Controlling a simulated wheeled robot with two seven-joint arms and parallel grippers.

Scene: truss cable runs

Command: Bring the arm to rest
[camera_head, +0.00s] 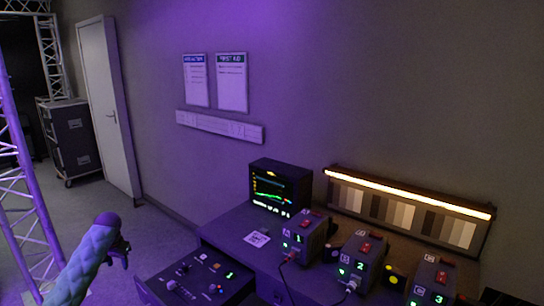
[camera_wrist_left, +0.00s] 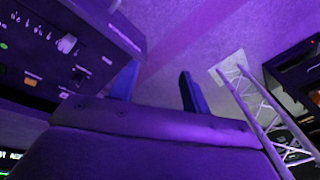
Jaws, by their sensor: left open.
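My left arm (camera_head: 85,262) comes in from the lower left in the head view, in a pale quilted sleeve with a purple rounded end. My left gripper (camera_head: 122,252) is a small dark shape at that end, over the floor and left of the desk. In the left wrist view the two fingers of the gripper (camera_wrist_left: 158,88) stand apart with nothing between them. It is open and empty. My right gripper is in neither view.
A control panel with knobs (camera_head: 196,275) sits at the desk's left end; numbered boxes (camera_head: 303,238) and a monitor (camera_head: 280,187) stand on the desk. A purple-lit truss (camera_head: 22,190) rises at far left. Open floor (camera_head: 165,240) lies between truss and desk.

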